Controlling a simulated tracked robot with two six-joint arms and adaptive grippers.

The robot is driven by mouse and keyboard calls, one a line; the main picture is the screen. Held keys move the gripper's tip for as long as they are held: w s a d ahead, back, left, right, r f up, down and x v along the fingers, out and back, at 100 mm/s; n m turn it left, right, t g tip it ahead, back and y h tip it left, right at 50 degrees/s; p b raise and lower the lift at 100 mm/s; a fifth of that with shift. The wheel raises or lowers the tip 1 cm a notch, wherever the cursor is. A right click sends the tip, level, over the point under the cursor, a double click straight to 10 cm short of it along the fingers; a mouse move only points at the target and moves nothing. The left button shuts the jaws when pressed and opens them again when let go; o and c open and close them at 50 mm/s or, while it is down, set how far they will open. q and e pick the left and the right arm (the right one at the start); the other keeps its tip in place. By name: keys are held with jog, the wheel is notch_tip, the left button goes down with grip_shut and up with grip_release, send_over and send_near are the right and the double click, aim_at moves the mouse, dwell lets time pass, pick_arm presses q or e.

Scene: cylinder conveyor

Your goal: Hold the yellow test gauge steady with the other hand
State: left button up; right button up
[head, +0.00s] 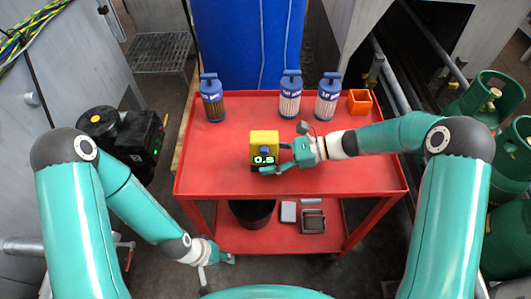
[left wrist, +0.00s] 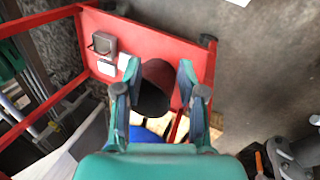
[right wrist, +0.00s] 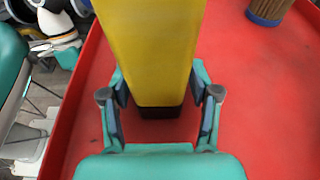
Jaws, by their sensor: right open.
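The yellow test gauge (head: 264,138) stands on the red cart's top shelf, its green display reading 0.5 in the head view. My right gripper (head: 278,158) is at the gauge's right side, its jaws open. In the right wrist view the gauge (right wrist: 148,45) stands between the two spread fingers, with a visible gap at its lower part. My left gripper (head: 216,270) hangs low at the cart's front left, away from the gauge. In the left wrist view its fingers (left wrist: 158,68) are spread, with nothing held between them.
Blue-capped cylinders (head: 212,97) (head: 289,95) (head: 327,97) and an orange box (head: 360,102) stand along the back of the red cart (head: 215,165). A black bin (head: 252,213) and grey trays (head: 313,221) are on its lower shelf. The top's left front is clear.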

jog(key=c, duration=1.1)
pick_arm(q)
grip_shut()
pick_arm(e)
jog(key=shift+c, duration=0.3)
dwell(0.5)
